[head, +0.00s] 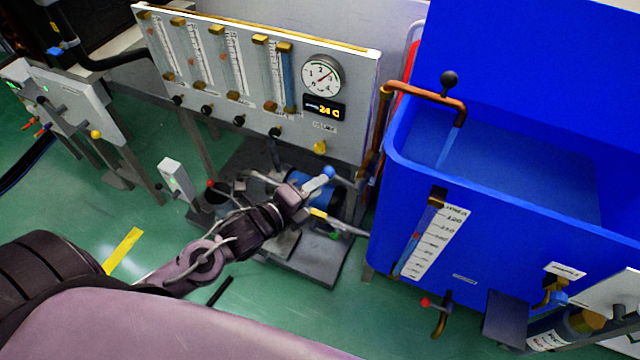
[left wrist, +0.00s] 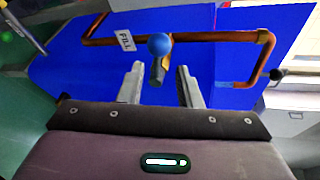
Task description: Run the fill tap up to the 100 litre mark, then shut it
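The blue tank (head: 520,230) stands at the right with a copper fill pipe (head: 425,93) over its rim. A pale blue stream (head: 447,147) hangs below the spout. The white level scale (head: 436,240) with a sight tube is on the tank's front; the exact level is too small to read. In the left wrist view the fill tap has a blue ball knob (left wrist: 159,45) beside a FILL tag (left wrist: 125,40). My left gripper (left wrist: 160,78) is open, its fingers on either side of the tap's handle, with no clear grip. My right gripper is out of view.
A panel (head: 345,140) with flow tubes, a dial and a 24 C display stands behind my left arm. A pump (head: 312,190) sits below it. A drain valve (head: 437,305) sticks out under the tank.

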